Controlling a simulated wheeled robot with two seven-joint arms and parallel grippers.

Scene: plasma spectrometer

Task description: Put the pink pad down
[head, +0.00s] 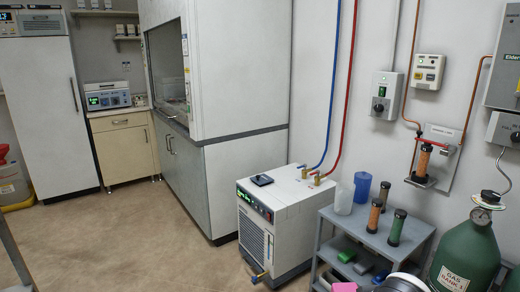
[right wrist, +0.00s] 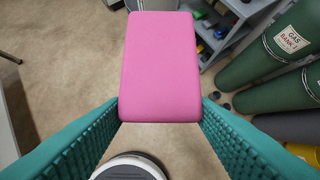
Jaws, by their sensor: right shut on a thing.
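The pink pad (right wrist: 162,65) is a rounded rectangular block in the right wrist view. My right gripper (right wrist: 160,112) is shut on its near end, one teal ribbed finger on each side. The pad sticks out ahead of the fingers, above the floor. A small bit of pink (head: 345,287) shows at the bottom edge of the head view; I cannot tell if it is the same pad. My left gripper is in neither view.
A grey shelved cart (head: 375,240) holds tubes on top and a green block (head: 347,255) below. A green gas cylinder (head: 466,255) stands right of it. A white chiller (head: 280,220) stands left of the cart. Open floor (head: 135,240) lies further left.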

